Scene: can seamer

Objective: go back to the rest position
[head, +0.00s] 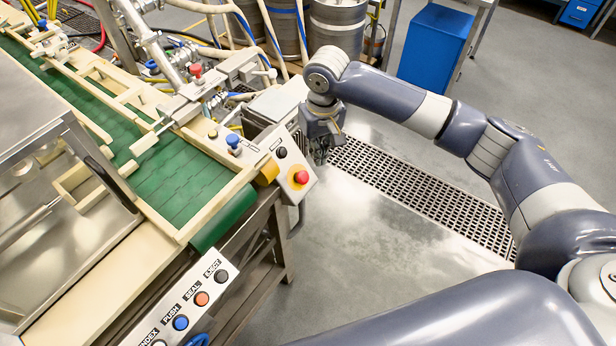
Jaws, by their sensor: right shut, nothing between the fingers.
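My right arm reaches in from the right side of the head view. Its gripper (321,152) points down at the end of the arm, shut and empty, over the floor just right of the conveyor's end. It hangs close to the small control box with the red button (301,177), with a narrow gap that I cannot judge exactly. Another link of mine crosses the bottom right. My left gripper is not in view.
The green conveyor (170,170) runs along the left, beside a steel machine housing (40,100). A button panel (190,305) marked INDEX, PUSH, SEAL and EJECT sits at the bottom. Kegs (335,30) and a blue bin (436,45) stand behind. Floor around the drain grate (420,190) is clear.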

